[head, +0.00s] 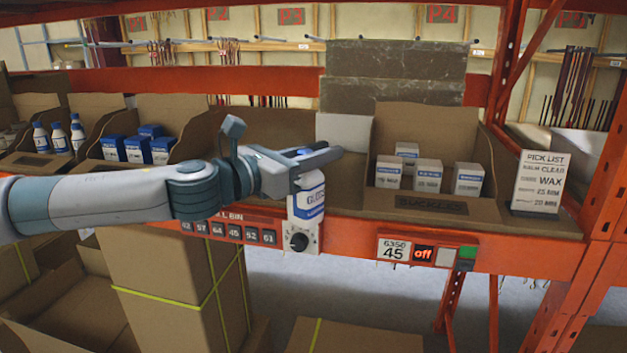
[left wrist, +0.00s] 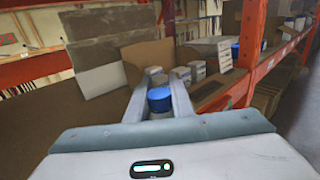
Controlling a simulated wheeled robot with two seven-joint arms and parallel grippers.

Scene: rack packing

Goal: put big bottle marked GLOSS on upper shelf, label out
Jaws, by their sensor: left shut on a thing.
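The white bottle with a blue label reading roughly GLOSS (head: 311,204) is upright in my left gripper (head: 322,168). Its label faces the head camera, and its upper part is partly hidden by the fingers. In the left wrist view its blue cap (left wrist: 160,98) shows between the two fingers (left wrist: 162,92). The gripper is shut on the bottle, in front of the orange shelf beam (head: 345,228). The shelf (head: 345,196) carries cardboard bins. I cannot tell whether the bottle touches the shelf or beam. My right gripper is not in view.
A cardboard bin (head: 415,207) with several small boxes stands right of the bottle. A pick list sign (head: 539,183) stands near the orange upright. Bins with blue boxes (head: 138,150) and white bottles (head: 59,138) are at left. Large cartons (head: 150,275) are below.

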